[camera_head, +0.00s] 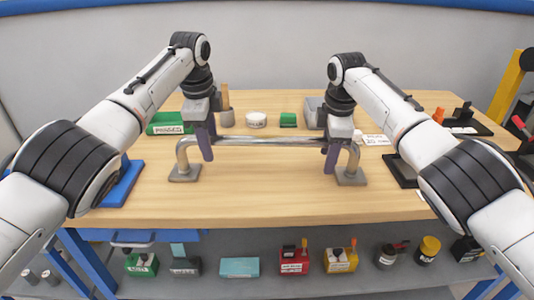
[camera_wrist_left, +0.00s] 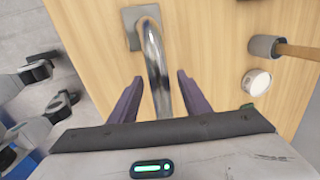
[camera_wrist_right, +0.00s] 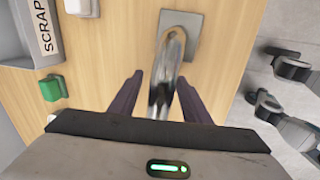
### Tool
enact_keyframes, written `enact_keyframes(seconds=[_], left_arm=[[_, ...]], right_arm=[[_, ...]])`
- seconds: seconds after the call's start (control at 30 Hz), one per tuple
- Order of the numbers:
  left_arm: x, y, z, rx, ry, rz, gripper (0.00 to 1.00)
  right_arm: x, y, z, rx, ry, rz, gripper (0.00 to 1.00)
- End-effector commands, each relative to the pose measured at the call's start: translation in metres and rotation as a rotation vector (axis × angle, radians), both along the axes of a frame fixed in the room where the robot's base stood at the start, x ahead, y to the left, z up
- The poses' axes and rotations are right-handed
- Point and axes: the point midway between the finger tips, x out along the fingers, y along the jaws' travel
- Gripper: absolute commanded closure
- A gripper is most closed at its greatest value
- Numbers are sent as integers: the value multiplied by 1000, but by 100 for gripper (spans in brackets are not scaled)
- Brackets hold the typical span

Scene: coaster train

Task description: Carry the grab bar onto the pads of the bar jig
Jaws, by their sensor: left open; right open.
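The grab bar (camera_head: 268,141) is a shiny silver tube with both ends bent down to grey square end plates. The left plate (camera_head: 184,173) and right plate (camera_head: 350,177) appear to rest on the wooden bench. My left gripper (camera_head: 206,148) is open, its purple fingers on either side of the bar near its left end; the bar also shows between them in the left wrist view (camera_wrist_left: 154,62). My right gripper (camera_head: 331,155) is open around the bar near its right end, as the right wrist view (camera_wrist_right: 172,62) shows. I cannot pick out the bar jig or its pads for certain.
The wooden bench (camera_head: 262,185) is clear in front of the bar. Behind it stand a green box (camera_head: 167,124), a grey cup (camera_head: 227,118), a white round item (camera_head: 256,120) and a green block (camera_head: 288,120). Several items stand on the lower shelf.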

Motion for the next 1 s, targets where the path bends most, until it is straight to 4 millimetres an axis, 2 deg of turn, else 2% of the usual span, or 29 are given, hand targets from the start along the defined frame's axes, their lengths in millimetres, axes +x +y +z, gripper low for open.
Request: enact_keyframes(seconds=[0.07, 0.3, 1.0], left_arm=[[0, 0, 0, 0, 0, 0, 60], [0, 0, 0, 0, 0, 0, 100], [0, 0, 1, 0, 0, 0, 100]], right_arm=[[0, 0, 0, 0, 0, 0, 60], [0, 0, 0, 0, 0, 0, 100], [0, 0, 1, 0, 0, 0, 100]])
